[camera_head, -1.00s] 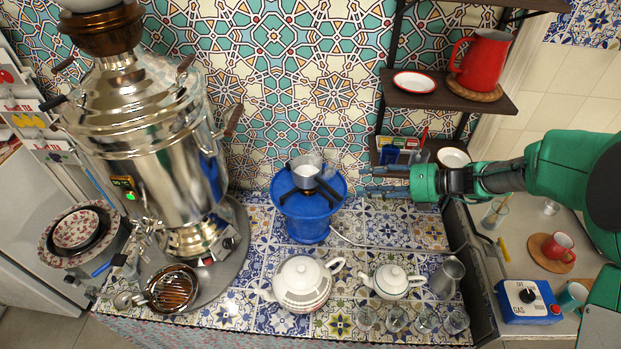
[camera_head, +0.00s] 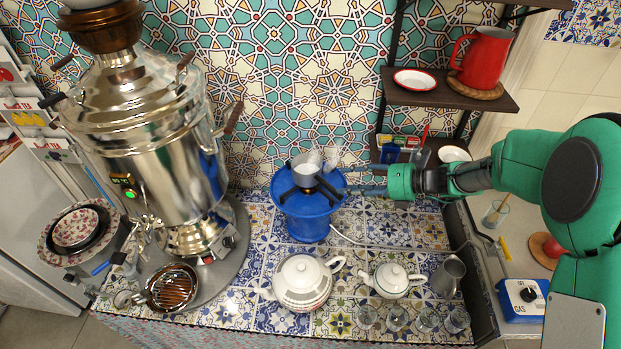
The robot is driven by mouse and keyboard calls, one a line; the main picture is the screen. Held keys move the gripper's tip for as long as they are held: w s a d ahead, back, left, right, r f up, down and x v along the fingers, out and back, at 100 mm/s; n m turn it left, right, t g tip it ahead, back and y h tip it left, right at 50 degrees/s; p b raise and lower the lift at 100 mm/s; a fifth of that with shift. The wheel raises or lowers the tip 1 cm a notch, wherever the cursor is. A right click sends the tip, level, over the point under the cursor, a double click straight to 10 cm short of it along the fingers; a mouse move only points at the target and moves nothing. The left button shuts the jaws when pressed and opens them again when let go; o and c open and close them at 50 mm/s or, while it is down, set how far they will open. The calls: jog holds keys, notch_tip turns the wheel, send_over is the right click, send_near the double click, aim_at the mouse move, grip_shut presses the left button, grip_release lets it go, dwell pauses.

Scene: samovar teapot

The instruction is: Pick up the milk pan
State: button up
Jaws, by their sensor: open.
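The milk pan (camera_head: 306,170) is a small vessel with white contents. It sits on top of the blue gas burner (camera_head: 307,218) with dark supports, at the middle of the tiled counter. My gripper (camera_head: 346,189) comes in from the right, with its fingertips at the burner's right rim, close to the pan. It is open, and nothing shows between its fingers. The pan's handle is hard to make out against the patterned wall.
A large samovar (camera_head: 150,150) stands on the left. Two white teapots (camera_head: 302,284) (camera_head: 391,280), a metal pitcher (camera_head: 448,274) and several glasses (camera_head: 397,318) line the front. Wall shelves (camera_head: 440,92) hang above my arm.

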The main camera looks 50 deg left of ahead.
aim_at(325, 183)
jog(key=shift+x, duration=1.8)
jog(key=shift+b+x, duration=0.65)
jog(key=shift+x, duration=1.9)
jog(key=shift+s+d+f, duration=0.1)
grip_shut()
